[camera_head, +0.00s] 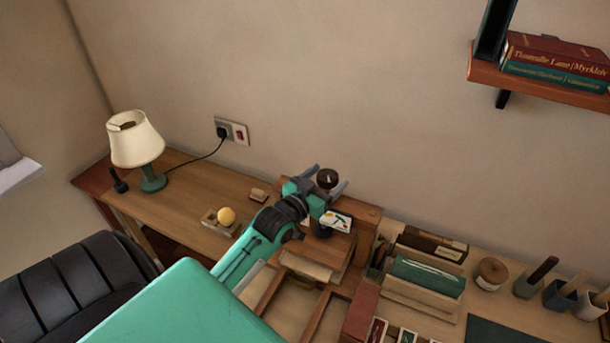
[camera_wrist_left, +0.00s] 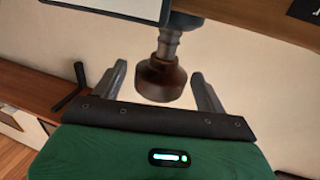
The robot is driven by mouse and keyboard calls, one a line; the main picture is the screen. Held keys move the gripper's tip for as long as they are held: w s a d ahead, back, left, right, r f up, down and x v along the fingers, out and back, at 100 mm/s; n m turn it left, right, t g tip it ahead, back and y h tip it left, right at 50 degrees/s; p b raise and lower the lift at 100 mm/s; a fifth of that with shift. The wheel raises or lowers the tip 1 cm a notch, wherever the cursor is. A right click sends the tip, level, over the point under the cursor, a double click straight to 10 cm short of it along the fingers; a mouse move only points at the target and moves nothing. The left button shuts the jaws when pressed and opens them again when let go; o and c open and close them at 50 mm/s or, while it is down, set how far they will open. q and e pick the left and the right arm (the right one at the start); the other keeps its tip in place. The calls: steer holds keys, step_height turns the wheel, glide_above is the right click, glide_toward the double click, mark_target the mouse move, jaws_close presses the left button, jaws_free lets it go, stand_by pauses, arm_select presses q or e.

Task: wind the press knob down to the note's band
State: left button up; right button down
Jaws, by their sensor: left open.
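The press knob (camera_head: 327,179) is dark brown and round. In the left wrist view the knob (camera_wrist_left: 161,81) sits on a grey metal screw (camera_wrist_left: 168,46). My left gripper (camera_head: 327,182) is open, with one finger on each side of the knob. In the left wrist view the gripper (camera_wrist_left: 156,88) shows gaps between its fingers and the knob. A small white card (camera_head: 337,221) with coloured marks shows beside the gripper; its details are too small to read. My gripper and arm hide part of the press. My right gripper is not in view.
Green boxes (camera_head: 428,275), a round tin (camera_head: 492,272) and pots (camera_head: 560,293) crowd the right. A shelf (camera_head: 540,75) with books hangs on the wall.

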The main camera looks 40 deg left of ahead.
arm_select(q)
steer(key=s+b, duration=0.3)
steer(key=s, duration=0.8)
steer(key=shift+s, duration=0.15)
